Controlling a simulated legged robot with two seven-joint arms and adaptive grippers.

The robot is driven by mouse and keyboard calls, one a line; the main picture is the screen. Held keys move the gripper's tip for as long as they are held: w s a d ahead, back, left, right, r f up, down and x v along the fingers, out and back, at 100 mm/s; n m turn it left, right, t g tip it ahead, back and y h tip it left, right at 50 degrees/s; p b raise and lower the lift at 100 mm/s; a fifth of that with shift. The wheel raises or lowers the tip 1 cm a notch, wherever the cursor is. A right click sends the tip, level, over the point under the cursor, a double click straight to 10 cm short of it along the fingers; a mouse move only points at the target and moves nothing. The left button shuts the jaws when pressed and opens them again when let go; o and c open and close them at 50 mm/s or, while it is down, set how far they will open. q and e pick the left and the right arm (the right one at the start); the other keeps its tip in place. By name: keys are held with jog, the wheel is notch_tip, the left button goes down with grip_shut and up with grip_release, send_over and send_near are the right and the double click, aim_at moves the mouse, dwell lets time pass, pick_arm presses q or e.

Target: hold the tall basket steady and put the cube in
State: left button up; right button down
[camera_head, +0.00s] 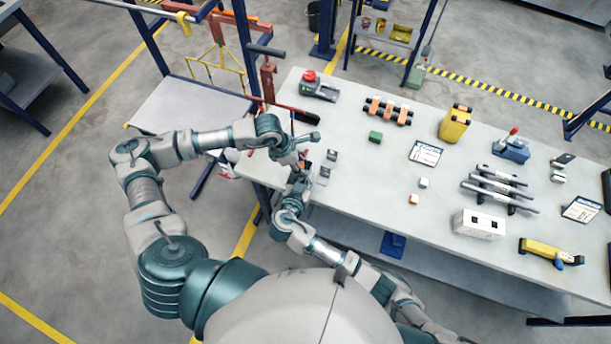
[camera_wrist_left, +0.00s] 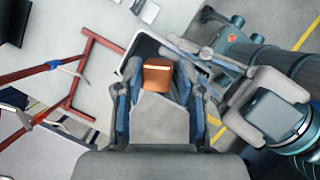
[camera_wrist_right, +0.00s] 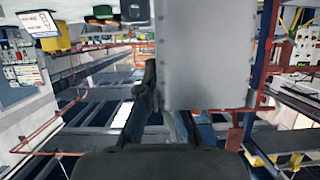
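The orange cube (camera_wrist_left: 157,80) is between the fingertips of my left gripper (camera_wrist_left: 157,85), which looks shut on it. In the head view my left gripper (camera_head: 303,155) is at the table's left end, and only a bit of orange shows there. I take the large plain grey panel in the right wrist view for a wall of the tall basket (camera_wrist_right: 208,55). My right gripper (camera_wrist_right: 160,95) is at this panel's edge, with one finger beside it and the other partly hidden behind it. It seems shut on that wall. In the head view the arms hide much of this.
The grey table (camera_head: 370,185) carries a green block (camera_head: 375,137), a yellow canister (camera_head: 454,124), a white box (camera_head: 480,224) and several tools. A small orange block (camera_head: 414,199) lies mid-table. A red frame (camera_wrist_left: 80,75) stands left in the left wrist view.

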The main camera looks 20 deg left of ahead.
pick_arm(q)
jog(key=shift+o, duration=0.9)
jog(key=shift+d, duration=0.15)
jog(key=shift+d+r, duration=0.1)
jog(key=shift+d, duration=0.1)
pick_arm(e)
jog(key=shift+d+r, duration=0.15)
jog(key=shift+d, duration=0.15)
pick_arm(q)
jog(key=shift+r, duration=0.15)
jog(key=shift+v, duration=1)
pick_arm(e)
jog(key=shift+a, duration=0.35)
pick_arm(q)
jog(key=w+d, duration=0.5)
jog(key=d, duration=0.7)
jog(key=w+d, duration=0.5)
jog(key=d, duration=0.7)
jog(key=shift+w+d, duration=0.15)
pick_arm(e)
jog(key=shift+d, duration=0.25)
jog(key=c, duration=1.2)
grip_release()
jog(key=shift+c, duration=0.2)
